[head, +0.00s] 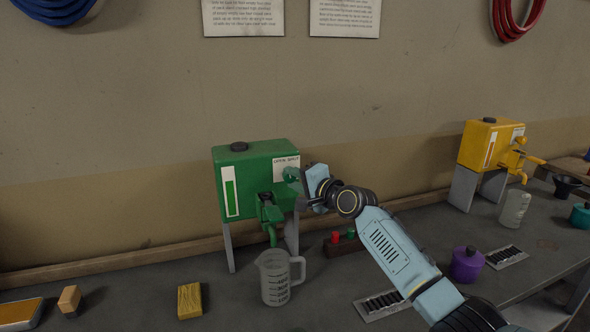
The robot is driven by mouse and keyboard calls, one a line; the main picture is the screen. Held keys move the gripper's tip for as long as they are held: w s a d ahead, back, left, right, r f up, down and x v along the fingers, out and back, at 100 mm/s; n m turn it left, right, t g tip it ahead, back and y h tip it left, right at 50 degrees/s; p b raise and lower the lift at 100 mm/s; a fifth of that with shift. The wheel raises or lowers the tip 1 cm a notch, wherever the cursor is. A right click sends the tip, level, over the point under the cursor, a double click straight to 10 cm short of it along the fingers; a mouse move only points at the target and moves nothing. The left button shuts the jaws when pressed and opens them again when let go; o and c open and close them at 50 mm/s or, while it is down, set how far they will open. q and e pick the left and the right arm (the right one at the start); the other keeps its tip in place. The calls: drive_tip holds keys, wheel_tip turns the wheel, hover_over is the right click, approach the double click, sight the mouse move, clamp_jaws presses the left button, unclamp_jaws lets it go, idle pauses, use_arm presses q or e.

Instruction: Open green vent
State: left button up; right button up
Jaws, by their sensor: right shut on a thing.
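The green oil tank (229,174) stands on grey legs at the middle of the bench, with a black cap on top and a level gauge on its front. A white label reading "OPEN SHUT" (287,163) is on its right side. The green vent knob (291,175) sits just below the label, partly hidden by my right gripper. My right gripper (296,184) reaches in from the right and is shut on the vent knob. A green spout (270,218) hangs from the tank front, above a clear measuring jug (275,280). My left gripper is not in view.
A yellow tank (480,146) with a clear jug (514,208) stands at the right. A purple pot (467,265), drain grates (383,304) and a block with red and green caps (343,242) lie near my right arm. A yellow sponge (189,301) lies front left.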

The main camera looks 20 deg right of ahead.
drive_tip(key=shift+a+r+n+g+h+p, duration=0.1)
drive_tip(key=shift+n+g+h+p, duration=0.4)
drive_tip(key=shift+n+p, duration=1.1)
drive_tip(key=shift+r+n+g+h+p, duration=0.1)
drive_tip(key=shift+n+g+h+p, duration=0.45)
drive_tip(key=shift+p, duration=1.6)
drive_tip(key=shift+n+t, duration=0.25)
drive_tip(key=shift+n, duration=0.2)
drive_tip(key=o, duration=1)
drive_tip(key=shift+c, duration=0.2)
drive_tip(key=shift+s, duration=0.1)
drive_tip(key=shift+s+d+r, duration=0.15)
drive_tip(key=shift+s+d, duration=0.1)
drive_tip(key=shift+s, duration=0.35)
drive_tip(key=v, duration=1.2)
drive_tip(key=shift+a, duration=0.15)
